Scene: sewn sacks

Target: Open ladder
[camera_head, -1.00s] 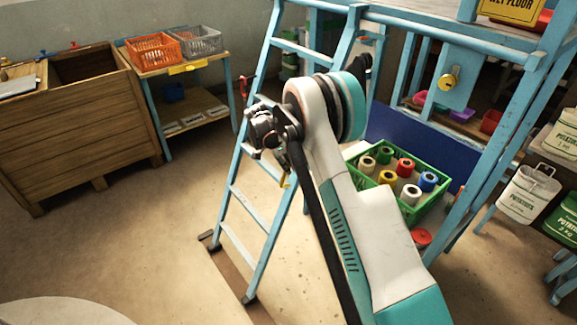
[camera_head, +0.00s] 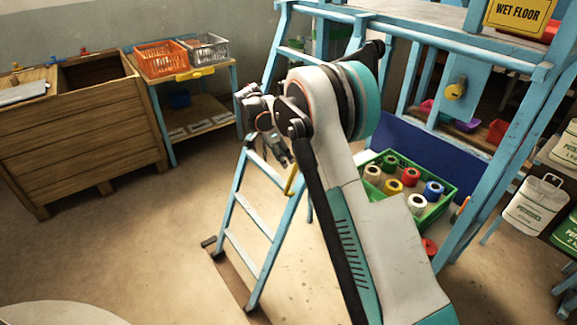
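The light blue ladder (camera_head: 270,238) stands left of the blue workbench, its feet on a brown strip on the floor. A yellow piece (camera_head: 291,181) shows at the ladder's right rail, just below my gripper. My gripper (camera_head: 286,163) is in front of the ladder, pointing down and to the right. Its fingertips are small and dark, and I cannot tell whether they are apart or touch the ladder.
A green crate (camera_head: 447,206) of thread spools sits right of my arm. The blue workbench (camera_head: 447,42) and potato sacks (camera_head: 534,204) stand at the right. A wooden bin (camera_head: 85,130) and a shelf with an orange basket (camera_head: 160,60) are at the left.

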